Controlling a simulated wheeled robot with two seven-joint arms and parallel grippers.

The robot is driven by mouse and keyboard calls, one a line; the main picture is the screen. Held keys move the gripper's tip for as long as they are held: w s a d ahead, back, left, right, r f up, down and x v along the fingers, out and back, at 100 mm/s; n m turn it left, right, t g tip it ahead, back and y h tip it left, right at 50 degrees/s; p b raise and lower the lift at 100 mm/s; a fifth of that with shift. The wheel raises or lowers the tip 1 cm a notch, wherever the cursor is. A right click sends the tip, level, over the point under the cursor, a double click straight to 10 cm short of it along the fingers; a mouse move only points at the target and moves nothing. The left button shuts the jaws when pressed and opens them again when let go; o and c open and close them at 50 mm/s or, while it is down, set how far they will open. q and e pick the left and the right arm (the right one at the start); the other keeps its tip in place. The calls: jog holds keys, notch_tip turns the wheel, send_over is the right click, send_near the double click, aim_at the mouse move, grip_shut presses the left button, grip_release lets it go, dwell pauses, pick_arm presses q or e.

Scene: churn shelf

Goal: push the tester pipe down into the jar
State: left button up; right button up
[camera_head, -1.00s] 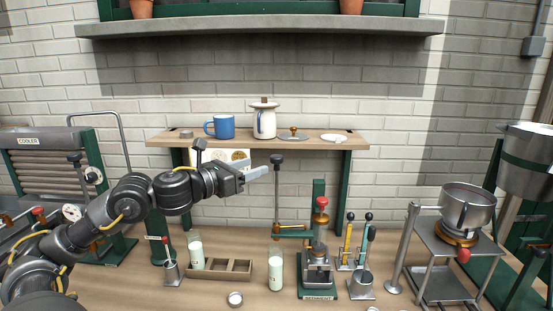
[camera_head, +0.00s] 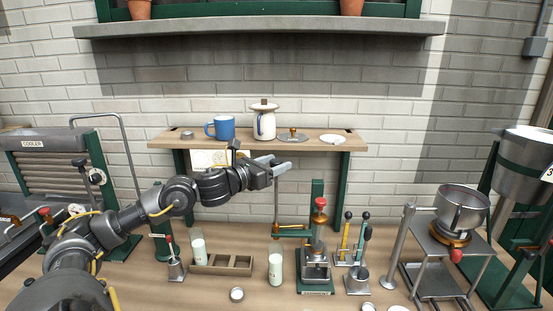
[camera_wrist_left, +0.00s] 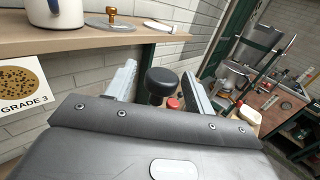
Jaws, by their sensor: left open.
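The tester pipe (camera_head: 276,212) is a thin upright metal rod held by a green arm. Its black round knob (camera_wrist_left: 161,82) shows in the left wrist view between the two fingers of my left gripper (camera_wrist_left: 165,88). The fingers are open, one on each side of the knob; I cannot tell whether either touches it. In the head view my left gripper (camera_head: 283,164) hides the knob at the top of the rod. A glass jar (camera_head: 275,268) of white liquid stands on the bench below the rod. My right gripper is not in view.
The wooden shelf (camera_head: 225,144) with a blue mug (camera_head: 222,128) and a white pot (camera_head: 264,123) is just above my left gripper. A wooden rack (camera_head: 225,265) holds another milk glass (camera_head: 198,248). A small press (camera_head: 316,263) stands right of the jar.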

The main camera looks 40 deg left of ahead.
pick_arm(q)
jog(key=shift+w+d, duration=0.15)
jog(key=shift+w, duration=0.2)
